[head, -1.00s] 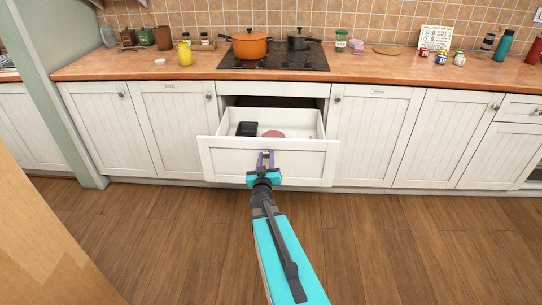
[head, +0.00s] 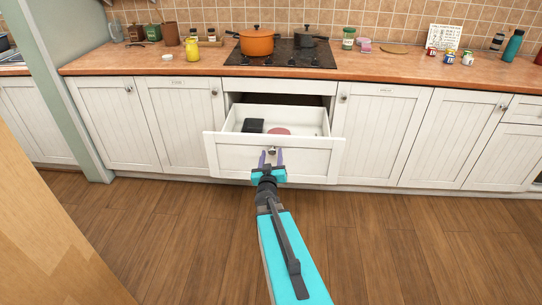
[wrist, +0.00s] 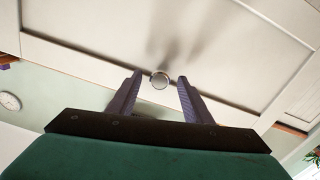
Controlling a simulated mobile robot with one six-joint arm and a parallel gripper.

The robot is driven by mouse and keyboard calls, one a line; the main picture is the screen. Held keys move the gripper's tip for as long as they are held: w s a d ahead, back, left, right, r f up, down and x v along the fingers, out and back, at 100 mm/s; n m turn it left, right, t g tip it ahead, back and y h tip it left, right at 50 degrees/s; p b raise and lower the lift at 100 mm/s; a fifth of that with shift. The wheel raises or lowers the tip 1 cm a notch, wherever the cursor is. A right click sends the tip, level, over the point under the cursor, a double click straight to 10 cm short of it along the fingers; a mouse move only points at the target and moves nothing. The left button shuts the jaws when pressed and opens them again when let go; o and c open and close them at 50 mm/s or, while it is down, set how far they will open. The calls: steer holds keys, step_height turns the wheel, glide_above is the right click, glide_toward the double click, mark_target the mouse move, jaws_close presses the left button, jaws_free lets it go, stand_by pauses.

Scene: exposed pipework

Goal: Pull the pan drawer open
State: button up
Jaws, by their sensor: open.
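The pan drawer (head: 230,158) is the white drawer under the hob, and it stands pulled out with its inside showing. A dark box (head: 253,126) and a flat pink round thing (head: 279,131) lie in it. Its round metal knob (wrist: 159,80) is on the front, and it also shows in the head view (head: 272,150). My gripper (head: 271,156) is at the drawer front with its purple fingers on either side of the knob. In the wrist view the fingers (wrist: 158,84) are apart, with gaps between them and the knob.
White cupboards flank the drawer, such as the door (head: 384,140) on the right. An orange pot (head: 257,41) and a dark pot (head: 311,38) stand on the hob (head: 281,57). The wooden floor (head: 170,235) before the drawer is clear. A wooden panel (head: 45,250) stands at the near left.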

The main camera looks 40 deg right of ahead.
steer(key=p+v, duration=1.2)
steer(key=v, duration=0.1)
steer(key=shift+a+p, duration=0.15)
steer(key=shift+p, duration=0.2)
stand_by(0.6)
steer(key=shift+w, duration=0.1)
stand_by(0.6)
